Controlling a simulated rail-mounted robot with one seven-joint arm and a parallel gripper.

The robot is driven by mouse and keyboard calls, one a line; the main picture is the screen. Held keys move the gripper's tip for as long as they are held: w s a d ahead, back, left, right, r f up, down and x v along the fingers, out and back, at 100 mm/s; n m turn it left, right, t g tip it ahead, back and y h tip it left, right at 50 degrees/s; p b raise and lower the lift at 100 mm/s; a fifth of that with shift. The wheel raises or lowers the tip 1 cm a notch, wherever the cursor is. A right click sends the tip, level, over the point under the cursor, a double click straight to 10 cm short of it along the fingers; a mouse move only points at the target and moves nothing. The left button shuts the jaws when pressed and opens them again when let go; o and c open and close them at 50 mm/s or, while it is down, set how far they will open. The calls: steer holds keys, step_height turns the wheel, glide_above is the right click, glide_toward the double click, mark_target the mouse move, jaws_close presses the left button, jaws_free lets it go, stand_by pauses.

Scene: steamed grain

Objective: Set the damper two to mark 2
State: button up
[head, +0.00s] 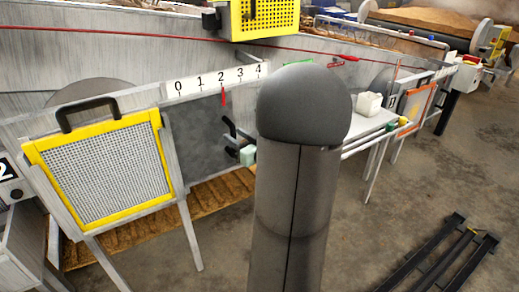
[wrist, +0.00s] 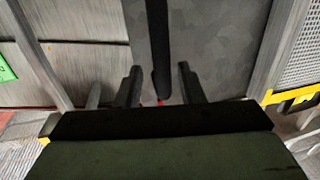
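A white scale (head: 220,79) numbered 0 to 4 runs along the top of a grey damper panel (head: 195,135) in the head view. A red pointer (head: 223,97) hangs just under the scale, at about mark 2. A dark upright bar (wrist: 159,45) crosses the middle of the wrist view, with a small red bit near its lower end. My gripper (wrist: 159,80) is open, one finger on each side of this bar, with gaps showing on both sides. In the head view my gripper (head: 231,139) is small beside the panel, partly hidden by my arm.
A yellow-framed mesh screen (head: 105,170) with a black handle stands left of the panel. A plate marked 2 (head: 5,171) is at the far left. A white table (head: 372,122) stands right of my arm. Open floor and a dark rack (head: 440,258) lie at the right.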

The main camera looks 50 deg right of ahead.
steer(key=s+a+p, duration=0.1)
steer(key=s+p, duration=0.1)
steer(key=s, duration=1.3)
steer(key=shift+s+a, duration=0.25)
steer(key=shift+s, duration=0.15)
